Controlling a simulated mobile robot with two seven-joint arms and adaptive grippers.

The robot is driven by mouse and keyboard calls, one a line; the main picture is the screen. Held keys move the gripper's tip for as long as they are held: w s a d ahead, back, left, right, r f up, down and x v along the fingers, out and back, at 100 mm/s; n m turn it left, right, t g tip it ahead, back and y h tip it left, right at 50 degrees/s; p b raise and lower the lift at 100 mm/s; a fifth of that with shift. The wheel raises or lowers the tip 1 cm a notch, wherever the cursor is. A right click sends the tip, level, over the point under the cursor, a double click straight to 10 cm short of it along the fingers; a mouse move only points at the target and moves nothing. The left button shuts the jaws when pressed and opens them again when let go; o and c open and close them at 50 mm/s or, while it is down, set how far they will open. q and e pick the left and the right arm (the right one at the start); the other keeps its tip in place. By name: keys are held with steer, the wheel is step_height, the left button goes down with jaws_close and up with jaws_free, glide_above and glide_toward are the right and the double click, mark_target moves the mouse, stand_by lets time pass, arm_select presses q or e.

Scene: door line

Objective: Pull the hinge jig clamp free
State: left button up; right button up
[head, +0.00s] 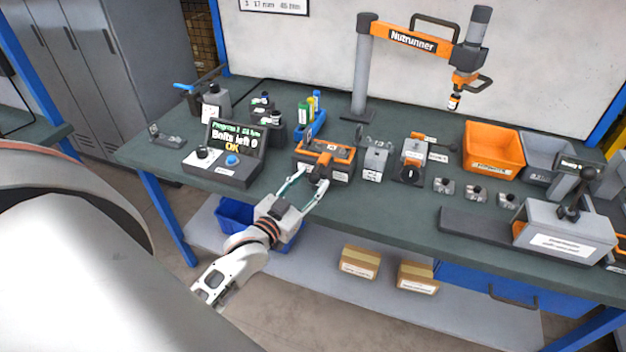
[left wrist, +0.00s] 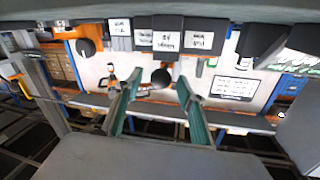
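The hinge jig (head: 326,152) is an orange-topped dark block with a label, near the front edge of the green bench in the head view. An orange clamp bar lies across its top. A dark knob (head: 317,174) at its front appears to belong to the clamp. My left gripper (head: 312,178) reaches it from the front, its fingers apart on either side of the knob. In the left wrist view a dark round knob (left wrist: 161,77) shows between the two spread green fingers. I cannot tell whether either finger touches it. My right gripper is not in view.
The Nutrunner arm (head: 412,40) overhangs the back. Cartons (head: 359,262) lie on the lower shelf.

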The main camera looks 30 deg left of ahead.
arm_select(q)
steer(key=s, duration=1)
steer(key=shift+s+d, duration=0.2)
steer(key=s+d+f+m+g+h, duration=0.1)
steer(key=s+d+f+g, duration=0.2)
steer(key=s+d+f, duration=0.2)
steer(key=s+d+f+m+g+h, duration=0.1)
steer(key=s+d+f+g, duration=0.3)
steer(key=d+f, duration=0.7)
step_height(320, 180, down, 5)
steer(key=shift+s+r+m+h, duration=0.2)
steer(key=shift+s+m+h, duration=0.15)
steer(key=shift+h, duration=0.35)
